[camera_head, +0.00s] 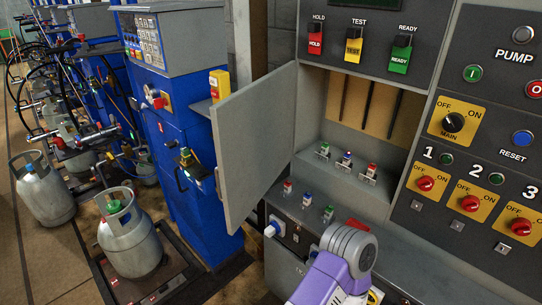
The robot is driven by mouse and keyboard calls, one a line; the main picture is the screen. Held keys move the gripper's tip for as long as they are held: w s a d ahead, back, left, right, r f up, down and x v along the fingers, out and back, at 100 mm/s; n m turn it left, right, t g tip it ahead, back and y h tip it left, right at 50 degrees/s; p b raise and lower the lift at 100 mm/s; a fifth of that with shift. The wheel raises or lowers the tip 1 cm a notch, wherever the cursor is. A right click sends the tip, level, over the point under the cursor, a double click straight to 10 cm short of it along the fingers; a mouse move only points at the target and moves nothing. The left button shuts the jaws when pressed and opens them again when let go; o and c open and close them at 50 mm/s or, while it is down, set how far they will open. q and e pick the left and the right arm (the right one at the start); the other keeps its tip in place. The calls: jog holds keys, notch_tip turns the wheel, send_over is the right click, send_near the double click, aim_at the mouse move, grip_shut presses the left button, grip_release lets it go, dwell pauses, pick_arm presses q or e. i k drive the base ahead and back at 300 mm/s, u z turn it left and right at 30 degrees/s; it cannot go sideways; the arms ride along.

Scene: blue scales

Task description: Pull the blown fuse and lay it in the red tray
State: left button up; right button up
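An open recess in the grey cabinet holds a row of three small fuse-like parts in clips: a green-topped one (324,149), a blue-topped one (347,158) and a red-topped one (371,169). On the ledge below stand a red-topped part (287,186), a blue-topped part (307,199) and a green-topped part (328,213). I cannot tell which fuse is blown. A purple and white arm link of mine with a grey joint rises from the bottom, in front of the lower cabinet. Neither gripper shows.
The grey cabinet door (262,135) stands open left of the recess. The control panel (480,130) with switches and red knobs is at right. Gas cylinders (130,235) and blue scale cabinets (185,130) stand at left.

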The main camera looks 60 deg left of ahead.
aim_at(347, 158)
jog(key=u, duration=2.05)
